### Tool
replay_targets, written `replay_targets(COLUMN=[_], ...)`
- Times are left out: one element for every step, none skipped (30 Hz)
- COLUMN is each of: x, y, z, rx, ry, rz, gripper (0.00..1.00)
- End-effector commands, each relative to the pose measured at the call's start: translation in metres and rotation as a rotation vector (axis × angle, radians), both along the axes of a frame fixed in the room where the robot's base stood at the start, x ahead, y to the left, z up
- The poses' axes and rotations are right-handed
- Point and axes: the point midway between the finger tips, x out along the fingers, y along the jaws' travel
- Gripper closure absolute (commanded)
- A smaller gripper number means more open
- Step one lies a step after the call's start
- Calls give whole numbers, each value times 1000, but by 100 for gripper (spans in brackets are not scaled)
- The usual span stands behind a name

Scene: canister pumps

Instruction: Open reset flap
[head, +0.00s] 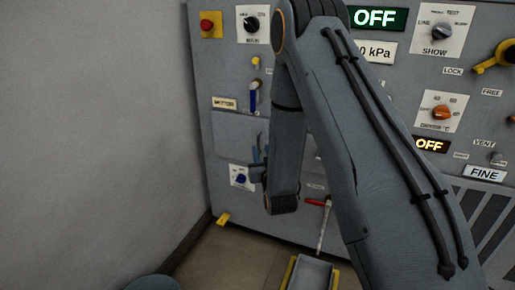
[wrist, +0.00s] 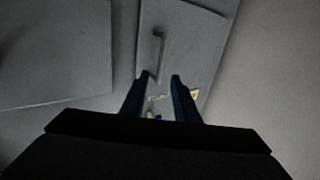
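A grey flap (head: 226,136) sits on the left part of the grey panel (head: 300,215), under a small label and above a blue knob (head: 239,178). In the wrist view a grey plate (wrist: 186,40), which looks like this flap, carries a pale bar handle (wrist: 160,50). My gripper (head: 258,158) is just right of the flap's lower part in the head view. In the wrist view my gripper (wrist: 158,78) has its two dark blue fingers apart, with nothing between them; the handle lies beyond the tips. I cannot tell whether the flap is fully shut.
A blue-handled switch (head: 252,97) is above right of the flap, and a red-handled lever (head: 318,203) is lower right. A grey bin (head: 310,273) stands on the floor. A bare wall (head: 95,130) closes off the left. My arm hides the panel's middle.

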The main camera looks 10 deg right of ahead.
Motion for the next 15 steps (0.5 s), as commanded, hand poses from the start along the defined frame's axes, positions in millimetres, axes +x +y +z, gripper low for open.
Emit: replay_targets(x=[9,14,20,25,30,35,39,43,47,50,53,55,57,58,59], y=[-1,-1,-1,-1,-1,-1,-2,-2,-2,-2,-2,-2,-2,-2,-2], z=[1,0,0,0,0,1,0,0,0,0,0,0,0,0,0], rx=[0,0,0,0,0,0,0,0,0,0,0,0,0,0,0], ry=[-3,-2,-3,-2,-2,-2,-2,-1,-1,-1,0,0,1,1,1], rz=[0,0,0,0,0,0,0,0,0,0,0,0,0,0,0], gripper=[72,72,72,72,72,72,72,72,72,72,72,72,72,72,72])
